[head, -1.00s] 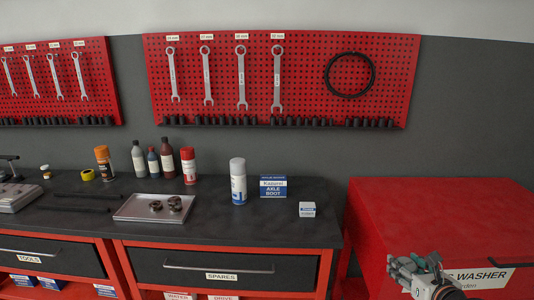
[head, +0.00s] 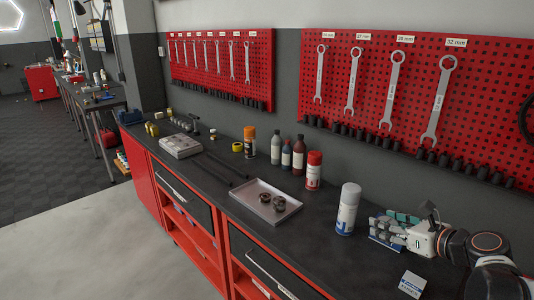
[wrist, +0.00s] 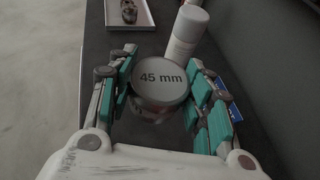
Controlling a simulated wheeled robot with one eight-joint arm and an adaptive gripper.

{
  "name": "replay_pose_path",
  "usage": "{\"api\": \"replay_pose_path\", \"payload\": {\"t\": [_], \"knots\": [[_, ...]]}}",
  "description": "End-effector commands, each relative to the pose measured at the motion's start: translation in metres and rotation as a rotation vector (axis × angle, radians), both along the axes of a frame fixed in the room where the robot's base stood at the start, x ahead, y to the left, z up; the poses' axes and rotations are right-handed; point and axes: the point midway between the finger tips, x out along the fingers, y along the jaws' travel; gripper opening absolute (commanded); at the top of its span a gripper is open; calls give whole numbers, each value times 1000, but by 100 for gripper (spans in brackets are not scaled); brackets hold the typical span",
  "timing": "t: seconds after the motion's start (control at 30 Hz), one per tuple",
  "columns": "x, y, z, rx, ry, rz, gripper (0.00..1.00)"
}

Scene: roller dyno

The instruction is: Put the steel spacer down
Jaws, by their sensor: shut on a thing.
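The steel spacer (wrist: 161,82) shows in the wrist view as a round grey disc marked "45 mm", between my gripper's teal-padded fingers. My gripper (wrist: 160,95) is shut on it, with a finger on each side. In the head view my gripper (head: 385,232) is at the right, over the black workbench, just right of the white spray can. In the wrist view the white can (wrist: 188,35) stands just beyond the spacer.
A metal tray (head: 246,191) with dark metal rings lies on the workbench (head: 215,170). Bottles (head: 298,155), a red-capped can (head: 314,170) and the white spray can (head: 347,209) stand nearby. Bench shows clear between tray and white can.

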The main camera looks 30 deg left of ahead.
Motion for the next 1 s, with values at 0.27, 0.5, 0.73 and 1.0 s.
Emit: {"api": "replay_pose_path", "payload": {"t": [0.27,0.5,0.73,1.0], "knots": [[-2,34,32,10,-14,121,13],[-1,34,17,10,-14,121,13],[-1,34,-38,10,-14,120,13],[-1,34,-102,10,-14,118,13]]}}
